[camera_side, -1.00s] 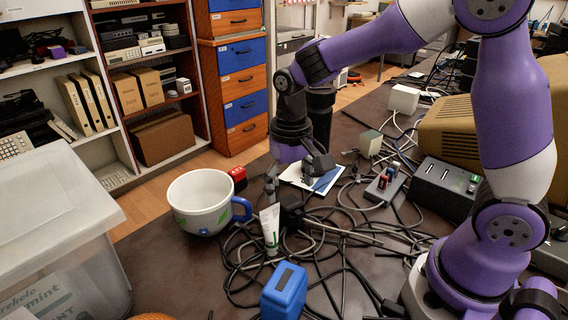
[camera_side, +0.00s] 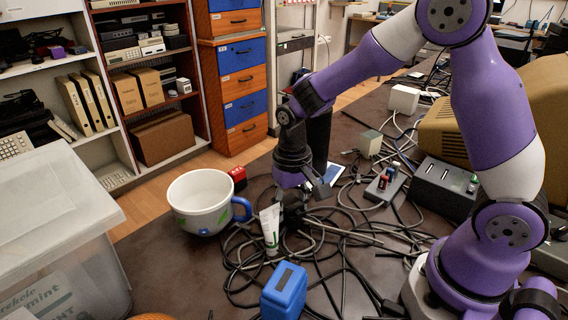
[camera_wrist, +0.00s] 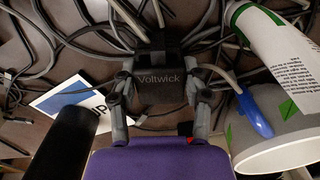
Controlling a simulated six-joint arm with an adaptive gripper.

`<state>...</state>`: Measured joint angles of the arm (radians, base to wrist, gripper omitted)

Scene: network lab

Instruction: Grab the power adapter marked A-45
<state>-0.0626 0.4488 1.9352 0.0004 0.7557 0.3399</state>
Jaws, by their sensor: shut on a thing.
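A black power adapter (camera_wrist: 160,82) with "Voltwick" on its face sits between the two fingers of my gripper (camera_wrist: 160,88) in the wrist view. The fingers are shut on its left and right sides. No A-45 mark is readable on the face that shows. In the side view my gripper (camera_side: 295,198) is low over the table, just behind the white tube. The adapter is a small dark shape there, mostly hidden by the gripper and tube, so I cannot tell whether it touches the table.
The mug (camera_side: 200,202) with a blue handle and the white tube (camera_side: 270,230) stand close by. A blue box (camera_side: 284,292) is nearer the camera. Tangled black cables surround the adapter. A white-and-blue card (camera_wrist: 72,95) lies beside my gripper. A grey box (camera_side: 446,188) stands right.

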